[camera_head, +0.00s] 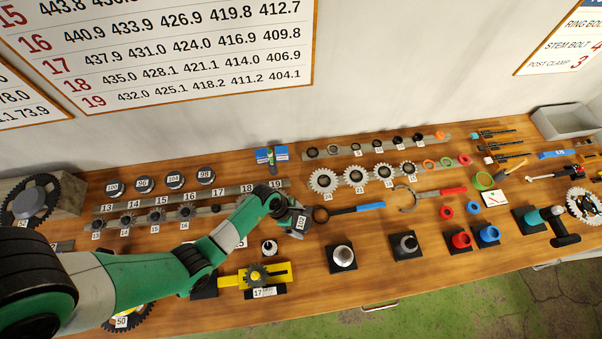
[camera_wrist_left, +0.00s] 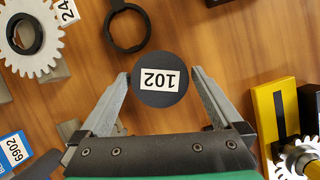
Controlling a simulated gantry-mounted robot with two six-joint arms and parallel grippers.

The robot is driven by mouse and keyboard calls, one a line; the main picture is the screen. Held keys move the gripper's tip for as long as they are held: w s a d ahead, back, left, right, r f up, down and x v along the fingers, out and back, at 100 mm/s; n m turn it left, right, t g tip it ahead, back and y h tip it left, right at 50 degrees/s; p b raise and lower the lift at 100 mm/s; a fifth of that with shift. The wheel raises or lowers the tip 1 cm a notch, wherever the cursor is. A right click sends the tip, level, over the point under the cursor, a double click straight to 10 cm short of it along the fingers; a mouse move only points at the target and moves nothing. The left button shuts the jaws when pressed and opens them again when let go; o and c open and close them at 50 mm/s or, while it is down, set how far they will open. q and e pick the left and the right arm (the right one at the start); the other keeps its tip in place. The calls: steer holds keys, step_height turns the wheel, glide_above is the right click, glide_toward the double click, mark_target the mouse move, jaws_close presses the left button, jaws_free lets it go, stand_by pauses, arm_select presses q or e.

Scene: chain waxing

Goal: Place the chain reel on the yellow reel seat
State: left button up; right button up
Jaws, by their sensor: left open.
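A dark round disc labelled 102 (camera_wrist_left: 160,92), which looks like the chain reel, sits between the tips of my left gripper (camera_wrist_left: 160,75). The two fingers are open, one on each side of the disc and very close to its edge; I cannot tell whether they touch it. The label also shows in the head view (camera_head: 301,222), beside my left gripper (camera_head: 290,216). A yellow fixture (camera_head: 228,281) with a toothed wheel and a 17 label stands nearer the front; I cannot tell whether it is the reel seat. It also shows in the left wrist view (camera_wrist_left: 265,115). My right gripper is not in view.
Similar dark discs labelled 100 to 98 (camera_head: 175,180) stand at the back left. A blue-handled ring tool (camera_head: 350,209) lies just right of my left gripper. Toothed wheels (camera_head: 355,178) stand behind it. Black bases with posts (camera_head: 342,257) stand at the front centre.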

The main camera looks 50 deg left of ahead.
arm_select(q)
steer(key=shift+r, duration=0.1)
jaws_close()
stand_by(0.3)
